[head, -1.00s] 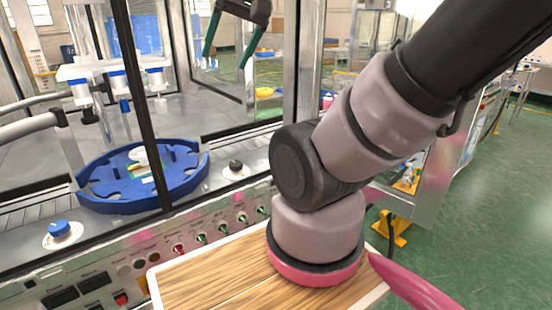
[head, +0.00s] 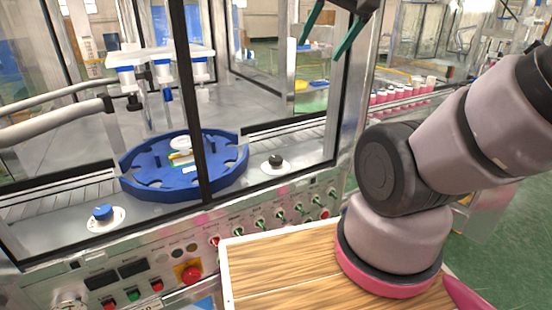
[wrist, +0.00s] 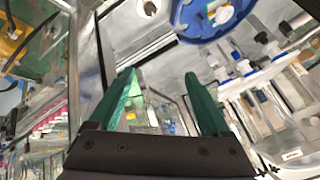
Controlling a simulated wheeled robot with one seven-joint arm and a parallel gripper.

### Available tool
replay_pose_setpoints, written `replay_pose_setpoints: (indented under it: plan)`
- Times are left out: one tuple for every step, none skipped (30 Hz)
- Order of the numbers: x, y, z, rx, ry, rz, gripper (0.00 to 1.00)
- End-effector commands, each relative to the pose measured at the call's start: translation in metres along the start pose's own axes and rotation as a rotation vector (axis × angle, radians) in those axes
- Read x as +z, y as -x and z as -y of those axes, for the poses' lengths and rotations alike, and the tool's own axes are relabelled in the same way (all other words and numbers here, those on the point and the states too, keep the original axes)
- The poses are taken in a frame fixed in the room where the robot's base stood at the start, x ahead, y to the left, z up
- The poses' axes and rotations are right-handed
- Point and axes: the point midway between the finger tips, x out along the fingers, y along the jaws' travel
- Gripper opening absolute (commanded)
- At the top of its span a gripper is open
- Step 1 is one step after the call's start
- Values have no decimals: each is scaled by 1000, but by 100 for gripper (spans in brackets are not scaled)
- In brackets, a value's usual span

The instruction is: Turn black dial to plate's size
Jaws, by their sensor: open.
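The black dial (head: 276,161) sits on a round white base on the grey machine deck, right of the round blue plate (head: 133,188). The blue plate has notches around its rim and a small white and yellow-green label piece near its middle; any size marking is too small to read. My gripper (head: 322,48) is open and empty, high above and a little right of the black dial in the head view. Its two green fingers are apart in the wrist view (wrist: 160,80). There, the dial (wrist: 149,8) is cut by the top edge, beside the blue plate.
A blue dial (head: 102,212) sits on the deck at the left. A dark upright frame post (head: 190,100) crosses before the blue plate. A front panel below carries several switches and a red button (head: 190,274). A wooden board (head: 280,270) lies below my arm.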

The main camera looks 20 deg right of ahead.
Motion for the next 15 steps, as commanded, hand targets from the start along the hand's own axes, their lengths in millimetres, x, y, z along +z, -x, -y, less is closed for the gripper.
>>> replay_pose_setpoints:
  plan:
    - [0,0,0,0,0,0,81]
    - [0,0,0,0,0,0,81]
    - [0,0,0,0,0,0,81]
    - [0,0,0,0,0,0,81]
    - [0,0,0,0,0,0,81]
    - [0,0,0,0,0,0,81]
    - [0,0,0,1,1,0,81]
    - [0,-1,0,3,5,2,81]
    - [-1,-3,0,9,18,7,81]
    - [-2,-6,0,17,32,13,81]
    - [-4,-10,1,27,52,22,81]
    - [-6,-16,1,46,93,38,81]
    - [-8,-23,1,62,130,54,81]
    - [-10,-30,2,78,172,73,81]
    - [-14,-41,2,102,239,102,81]
